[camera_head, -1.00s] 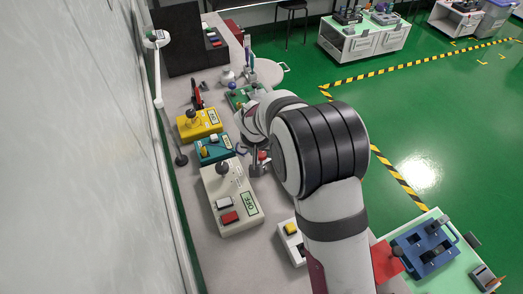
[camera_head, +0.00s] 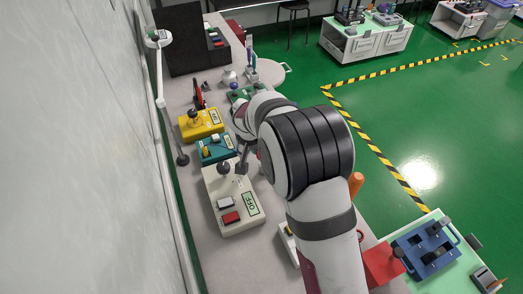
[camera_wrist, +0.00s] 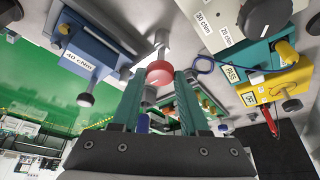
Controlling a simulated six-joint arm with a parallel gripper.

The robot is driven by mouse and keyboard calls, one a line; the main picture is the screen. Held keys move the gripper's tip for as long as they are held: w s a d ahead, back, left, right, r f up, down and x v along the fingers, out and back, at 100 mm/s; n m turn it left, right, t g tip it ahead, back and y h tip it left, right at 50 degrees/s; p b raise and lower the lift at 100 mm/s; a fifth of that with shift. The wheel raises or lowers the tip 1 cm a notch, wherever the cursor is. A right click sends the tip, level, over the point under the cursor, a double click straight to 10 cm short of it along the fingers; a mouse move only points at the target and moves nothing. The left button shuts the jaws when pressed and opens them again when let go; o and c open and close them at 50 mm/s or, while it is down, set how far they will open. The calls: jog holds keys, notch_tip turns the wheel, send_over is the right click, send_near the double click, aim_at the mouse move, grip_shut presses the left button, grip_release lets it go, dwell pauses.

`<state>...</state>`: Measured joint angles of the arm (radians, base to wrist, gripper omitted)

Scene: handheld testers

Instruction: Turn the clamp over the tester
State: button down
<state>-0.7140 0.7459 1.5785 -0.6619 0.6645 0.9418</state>
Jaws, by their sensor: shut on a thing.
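A red ball knob (camera_wrist: 160,73) on a pale metal stem, apparently part of the clamp, sits between the two teal fingers of my gripper (camera_wrist: 160,77) in the wrist view. The gripper is shut on it. In the head view my arm hides the gripper and the knob. A slim dark grey part (camera_head: 243,160), probably of the clamp, shows at the right edge of a cream tester (camera_head: 234,205) with an OFF label, a black knob, and white and red buttons. I cannot tell whether it touches the tester.
A teal box (camera_head: 215,149) and a yellow box (camera_head: 201,124) stand behind the cream tester. A green device (camera_head: 238,93) is farther back. A white box (camera_head: 289,243) is partly behind my arm. A blue box (camera_wrist: 90,48) is at left in the wrist view.

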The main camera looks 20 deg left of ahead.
jog(key=shift+c, duration=2.1)
grip_release()
jog(key=v, duration=1.5)
jog(key=shift+s+r, duration=0.15)
jog(key=shift+r, duration=0.2)
jog(key=s+d+r+m+g, duration=0.1)
jog(key=s+d, duration=0.3)
jog(key=d, duration=0.4)
jog(key=s+d+m+g, duration=0.1)
jog(key=s+d, duration=0.3)
jog(key=d, duration=0.3)
jog(key=s+d+r+m+g, duration=0.15)
jog(key=s+d, duration=0.25)
jog(key=d, duration=0.4)
jog(key=s+d+f+m+y, duration=0.1)
jog(key=s, duration=0.5)
jog(key=s+d+f+m+g, duration=0.1)
jog(key=s+d+f, duration=0.1)
jog(key=s, duration=0.3)
jog(key=shift+s+f+y, duration=0.25)
jog(key=shift+s+y, duration=0.1)
jog(key=shift+y, duration=0.05)
